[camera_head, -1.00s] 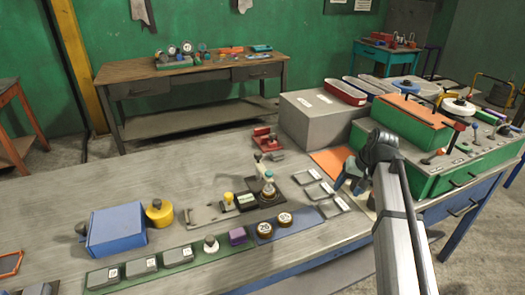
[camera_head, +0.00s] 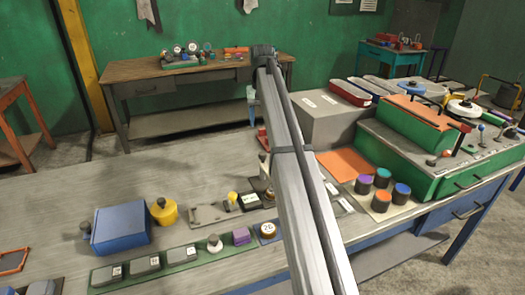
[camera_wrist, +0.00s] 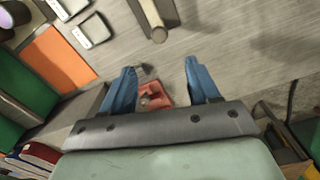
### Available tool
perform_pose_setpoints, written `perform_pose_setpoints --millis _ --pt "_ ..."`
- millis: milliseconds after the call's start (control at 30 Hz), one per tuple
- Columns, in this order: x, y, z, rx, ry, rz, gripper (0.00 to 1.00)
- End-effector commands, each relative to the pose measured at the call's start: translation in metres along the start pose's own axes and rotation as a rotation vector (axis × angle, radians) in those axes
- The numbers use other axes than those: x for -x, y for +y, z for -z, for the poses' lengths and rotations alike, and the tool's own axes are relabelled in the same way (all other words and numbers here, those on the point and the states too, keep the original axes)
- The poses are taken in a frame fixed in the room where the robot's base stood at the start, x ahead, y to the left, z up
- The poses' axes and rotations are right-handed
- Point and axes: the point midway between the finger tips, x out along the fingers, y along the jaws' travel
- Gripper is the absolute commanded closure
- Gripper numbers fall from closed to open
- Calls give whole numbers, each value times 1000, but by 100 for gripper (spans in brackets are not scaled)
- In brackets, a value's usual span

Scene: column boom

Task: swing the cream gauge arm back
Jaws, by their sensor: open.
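The cream gauge arm (camera_wrist: 150,14) seems to be the pale bar with a round end at the top of the wrist view, over a dark base (camera_wrist: 174,12). In the head view only a small pale part of it (camera_head: 263,166) shows beside my arm, which hides most of it. My gripper (camera_wrist: 160,68) is open and empty, with its two blue fingers apart. The gauge arm's end lies just beyond the fingertips in the wrist view, without visible contact. In the head view my gripper (camera_head: 253,98) is partly hidden behind my arm.
A red fixture (camera_wrist: 153,96) shows between my fingers, apparently on the bench below. A grey box (camera_head: 330,120) and green cabinet (camera_head: 440,160) stand to the right. A blue box (camera_head: 119,229) and yellow pot (camera_head: 164,211) stand left. The bench's back left is clear.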

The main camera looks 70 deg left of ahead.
Motion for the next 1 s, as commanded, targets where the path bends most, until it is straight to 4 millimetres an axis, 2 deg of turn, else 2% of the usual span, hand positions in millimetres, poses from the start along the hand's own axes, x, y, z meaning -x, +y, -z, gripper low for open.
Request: perform_pose_setpoints --millis 600,800,1000 --pt "-102 1 -2 -1 0 2 40" --pt "-121 1 -1 -1 0 2 40" --pt "-127 1 -1 -1 1 2 40"
